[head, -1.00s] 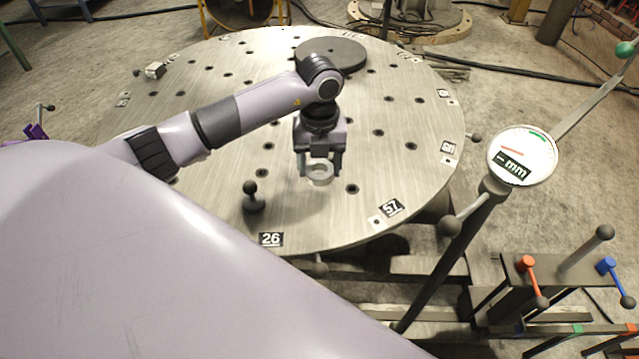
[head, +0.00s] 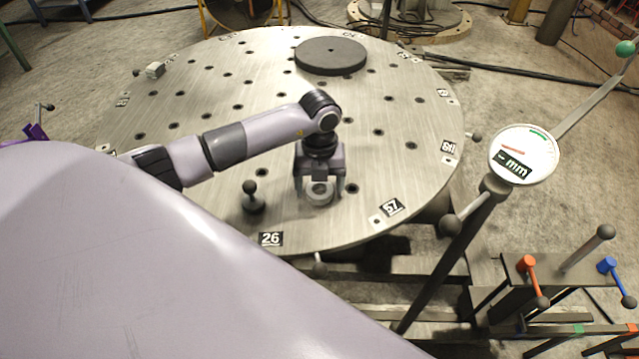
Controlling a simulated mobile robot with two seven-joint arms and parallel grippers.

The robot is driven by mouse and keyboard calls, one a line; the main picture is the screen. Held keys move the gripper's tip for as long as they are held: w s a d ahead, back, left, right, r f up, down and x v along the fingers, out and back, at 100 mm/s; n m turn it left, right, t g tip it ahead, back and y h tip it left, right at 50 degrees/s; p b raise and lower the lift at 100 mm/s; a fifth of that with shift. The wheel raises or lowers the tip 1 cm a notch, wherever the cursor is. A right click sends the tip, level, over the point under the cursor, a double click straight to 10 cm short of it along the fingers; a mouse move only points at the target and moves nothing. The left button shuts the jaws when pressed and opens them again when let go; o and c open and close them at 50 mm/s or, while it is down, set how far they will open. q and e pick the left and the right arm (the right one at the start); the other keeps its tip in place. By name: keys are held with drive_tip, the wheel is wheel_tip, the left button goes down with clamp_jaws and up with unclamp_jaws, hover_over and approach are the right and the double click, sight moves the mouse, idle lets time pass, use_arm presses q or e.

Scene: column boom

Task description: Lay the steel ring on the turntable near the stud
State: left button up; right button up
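The steel ring (head: 319,197), a small pale grey ring, lies flat on the turntable (head: 215,110), near its front edge. The stud (head: 253,199), a dark post with a round ball top, stands to the left of the ring with a short gap between them. My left gripper (head: 319,192) points down over the ring, one finger on each side. Its fingers look spread wider than the ring, with a small gap beside it. The gripper's body hides the ring's far edge. My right gripper does not show.
A dark round disc (head: 330,57) lies at the back of the turntable. A small block (head: 155,70) sits at its far left. A round dial gauge (head: 523,154) on a dark post stands right of the table, near a stand with red and blue levers (head: 527,265).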

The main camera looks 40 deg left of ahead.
sight(319, 189)
use_arm(q)
drive_tip(key=shift+r, duration=0.1)
drive_tip(key=shift+r, duration=0.25)
wheel_tip(319, 189, up, 12)
drive_tip(key=shift+f, duration=0.2)
idle(0.7)
